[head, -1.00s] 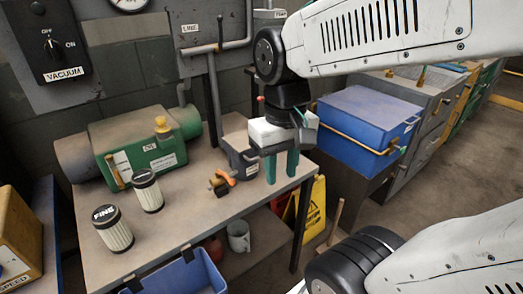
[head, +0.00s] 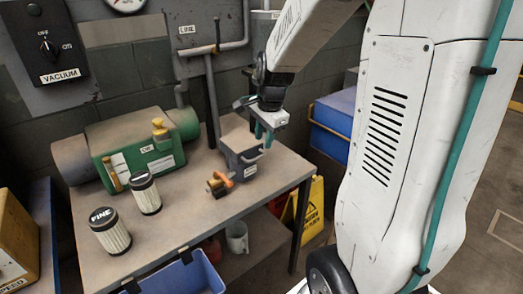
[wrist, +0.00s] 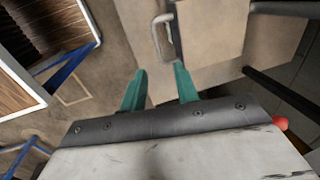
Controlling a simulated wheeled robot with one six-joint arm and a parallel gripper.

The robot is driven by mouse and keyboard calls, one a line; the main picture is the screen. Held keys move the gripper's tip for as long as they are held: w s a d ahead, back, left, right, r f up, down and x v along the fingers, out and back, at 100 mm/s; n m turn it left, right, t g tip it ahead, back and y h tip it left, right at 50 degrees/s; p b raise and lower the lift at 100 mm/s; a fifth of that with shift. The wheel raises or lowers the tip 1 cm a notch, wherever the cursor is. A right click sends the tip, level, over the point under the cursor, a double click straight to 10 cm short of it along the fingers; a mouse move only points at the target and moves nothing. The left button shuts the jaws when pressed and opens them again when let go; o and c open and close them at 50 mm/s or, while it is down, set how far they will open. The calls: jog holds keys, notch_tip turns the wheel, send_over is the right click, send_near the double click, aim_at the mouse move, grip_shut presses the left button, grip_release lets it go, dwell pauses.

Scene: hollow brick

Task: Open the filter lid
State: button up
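The filter box is a grey box with a brownish lid (head: 234,140), a bar handle on its front and a small white label; it stands on the right part of the table. The lid looks shut. My gripper (head: 263,135) has teal fingers and hangs just above the box's right side, apart from the handle as far as I can tell. In the wrist view my gripper (wrist: 160,72) is open and empty. The lid (wrist: 215,30) and its handle (wrist: 165,36) lie just beyond the fingertips there. The gripper partly hides the box's back corner in the head view.
The table (head: 190,225) also carries two FINE filter cartridges (head: 110,232), a green vacuum unit (head: 140,150) and an orange-handled valve (head: 220,184). Pipes (head: 212,95) rise behind the box. A blue bin (head: 330,125) stands right, a yellow sign (head: 312,208) below.

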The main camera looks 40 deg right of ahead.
aim_at(261, 156)
jog(key=f, duration=0.2)
jog(key=w+f, duration=0.1)
jog(key=f, duration=0.2)
jog(key=shift+f, duration=0.3)
grip_shut()
